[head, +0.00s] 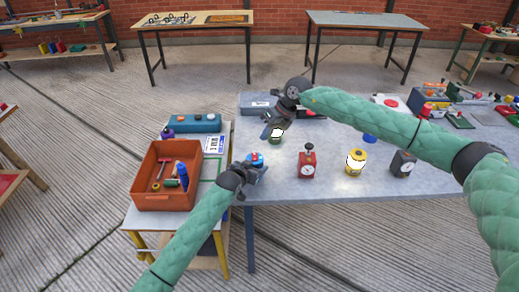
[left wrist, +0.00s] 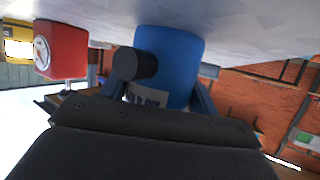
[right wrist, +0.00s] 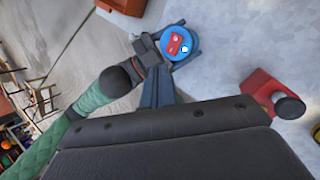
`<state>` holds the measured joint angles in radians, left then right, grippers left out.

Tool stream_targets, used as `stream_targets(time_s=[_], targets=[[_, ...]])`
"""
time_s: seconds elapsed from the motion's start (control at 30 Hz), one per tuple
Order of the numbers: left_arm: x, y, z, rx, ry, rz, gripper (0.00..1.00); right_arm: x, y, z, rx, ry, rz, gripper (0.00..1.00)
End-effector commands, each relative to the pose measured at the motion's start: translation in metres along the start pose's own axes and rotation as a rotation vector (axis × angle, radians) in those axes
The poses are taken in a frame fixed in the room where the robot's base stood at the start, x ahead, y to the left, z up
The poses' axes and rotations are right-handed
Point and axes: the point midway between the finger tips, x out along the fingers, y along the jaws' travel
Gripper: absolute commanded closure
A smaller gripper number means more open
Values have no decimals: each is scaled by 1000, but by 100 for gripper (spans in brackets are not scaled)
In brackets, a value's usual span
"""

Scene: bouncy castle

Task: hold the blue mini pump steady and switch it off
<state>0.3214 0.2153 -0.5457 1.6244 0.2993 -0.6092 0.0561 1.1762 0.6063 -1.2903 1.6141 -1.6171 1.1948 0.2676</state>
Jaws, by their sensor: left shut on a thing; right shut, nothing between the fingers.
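The blue mini pump (head: 257,157) stands upright at the table's left front corner. My left gripper (head: 254,172) is shut around its sides. In the left wrist view the blue body (left wrist: 172,58) sits between the fingers, with a black stub on its side. In the right wrist view the pump's round blue top (right wrist: 180,33) carries a red switch (right wrist: 179,44) with white marks; I cannot tell its setting. My right gripper (head: 267,131) is shut and empty, above the table behind the pump, apart from it. Its fingers (right wrist: 157,88) point toward the pump in the right wrist view.
A red gauge box with a black knob (head: 307,167) stands right of the pump. A yellow lantern (head: 355,161) and dark dial box (head: 402,163) stand further right. An orange bin (head: 150,200) is on the left side table.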

Motion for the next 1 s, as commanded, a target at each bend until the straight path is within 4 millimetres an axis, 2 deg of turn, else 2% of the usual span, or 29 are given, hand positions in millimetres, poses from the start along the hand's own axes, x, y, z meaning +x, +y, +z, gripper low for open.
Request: stream_targets(time_s=[0.47, 1.0], targets=[[0, 0, 1, 0, -1, 0, 76, -12, -8, 1, 776, -20, 110, 100], [0, 0, 1, 0, -1, 0, 76, -28, -26, -2, 1654, 50, 250, 100]])
